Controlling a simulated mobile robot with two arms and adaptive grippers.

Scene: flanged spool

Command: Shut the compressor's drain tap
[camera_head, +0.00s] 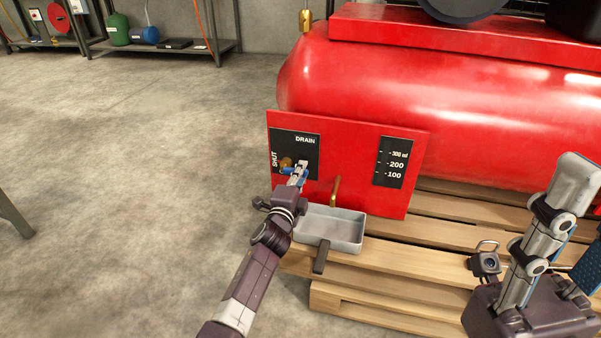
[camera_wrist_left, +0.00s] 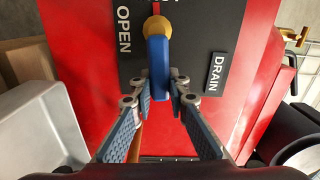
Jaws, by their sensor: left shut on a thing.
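The drain tap's blue lever (camera_wrist_left: 158,65) sticks out from a brass pivot (camera_wrist_left: 158,27) on a black plate (camera_head: 308,143) on the red panel. My left gripper (camera_head: 299,172) is shut on the blue lever; in the left wrist view its fingers close on both sides of the lever's free end (camera_wrist_left: 160,92). In the head view the lever points right, away from the word SHUT at the plate's left. OPEN shows in the left wrist view but is hidden in the head view. My right gripper (camera_head: 588,205) is open and empty at the far right, partly cut off.
A brass spout (camera_head: 335,191) sits above a grey metal tray (camera_head: 357,247) on the wooden pallet (camera_head: 400,268). A gauge plate (camera_head: 393,162) is at the panel's right. The red compressor tank (camera_head: 420,90) stands behind.

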